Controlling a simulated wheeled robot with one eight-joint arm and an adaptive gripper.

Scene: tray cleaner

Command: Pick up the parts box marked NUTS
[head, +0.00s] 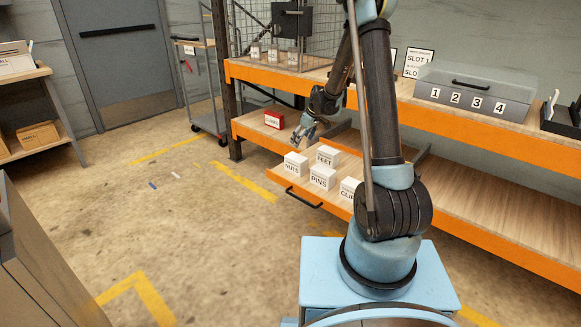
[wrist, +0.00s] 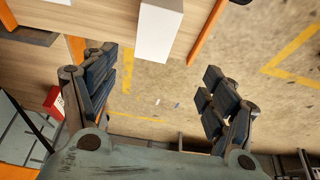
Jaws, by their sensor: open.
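The white parts box marked NUTS (head: 295,164) stands at the left front corner of the pulled-out wooden drawer (head: 283,181). White boxes marked FEET (head: 327,156), PINS (head: 322,178) and a partly hidden one reading CLI (head: 348,189) stand beside it. My gripper (head: 304,133) is above and slightly behind the NUTS box, apart from it. In the wrist view, my gripper (wrist: 158,75) is open and empty. One white box (wrist: 160,32) shows beyond the fingers near the top edge; its label is not visible there.
A red box (head: 274,119) sits on the lower shelf left of the drawer. The orange-edged upper shelf (head: 262,74) runs above, with a grey case numbered 1 to 4 (head: 474,95). The drawer handle (head: 304,197) sticks out in front.

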